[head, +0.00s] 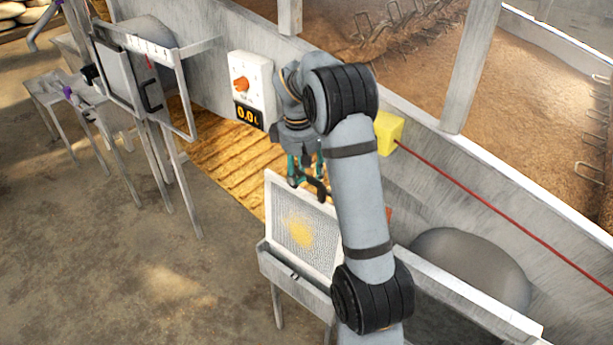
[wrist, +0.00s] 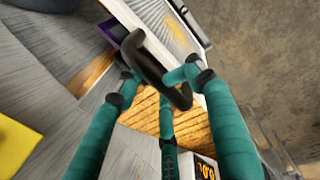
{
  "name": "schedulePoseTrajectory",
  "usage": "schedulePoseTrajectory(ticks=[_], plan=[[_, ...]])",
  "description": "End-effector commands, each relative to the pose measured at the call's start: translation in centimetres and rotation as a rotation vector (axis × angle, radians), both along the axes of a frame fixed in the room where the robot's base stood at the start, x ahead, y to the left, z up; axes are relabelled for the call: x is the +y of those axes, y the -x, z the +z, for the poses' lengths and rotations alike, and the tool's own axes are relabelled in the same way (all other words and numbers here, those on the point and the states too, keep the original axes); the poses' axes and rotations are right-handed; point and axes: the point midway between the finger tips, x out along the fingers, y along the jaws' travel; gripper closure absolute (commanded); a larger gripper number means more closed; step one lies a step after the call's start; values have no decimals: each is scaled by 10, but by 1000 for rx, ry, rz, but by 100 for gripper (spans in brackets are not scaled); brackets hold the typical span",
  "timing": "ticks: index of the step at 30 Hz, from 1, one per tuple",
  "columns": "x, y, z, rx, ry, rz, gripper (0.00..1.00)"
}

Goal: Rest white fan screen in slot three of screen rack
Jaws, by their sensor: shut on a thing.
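The white-framed screen (head: 304,232), a mesh panel with a yellow patch, is tilted at the grey trough; its right side is hidden behind my arm. In the wrist view the screen (wrist: 165,18) is at the top, with its curved black handle (wrist: 150,70) between my teal fingers. My gripper (head: 306,182) is shut on this handle at the screen's upper edge; it also shows in the wrist view (wrist: 160,90). A grey rack frame (head: 193,105) with small marks along its top stands at upper left, holding a panel with a black handle (head: 152,96). Slot numbers are too small to read.
The grey trough (head: 292,279) stands below the screen. A white panel with an orange knob and numeric display (head: 251,90) is on the wall. A yellow block (head: 389,132) has a red rod running right. Open floor (head: 130,265) lies at lower left.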

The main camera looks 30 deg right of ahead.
Motion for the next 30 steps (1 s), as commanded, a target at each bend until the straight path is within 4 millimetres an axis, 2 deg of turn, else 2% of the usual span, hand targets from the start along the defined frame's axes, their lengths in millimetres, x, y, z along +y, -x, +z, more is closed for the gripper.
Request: schedulePoseTrajectory(ticks=[21,30], plan=[[1,0,-36,-2,0,-2,100],[2,0,-38,-2,0,-1,100]])
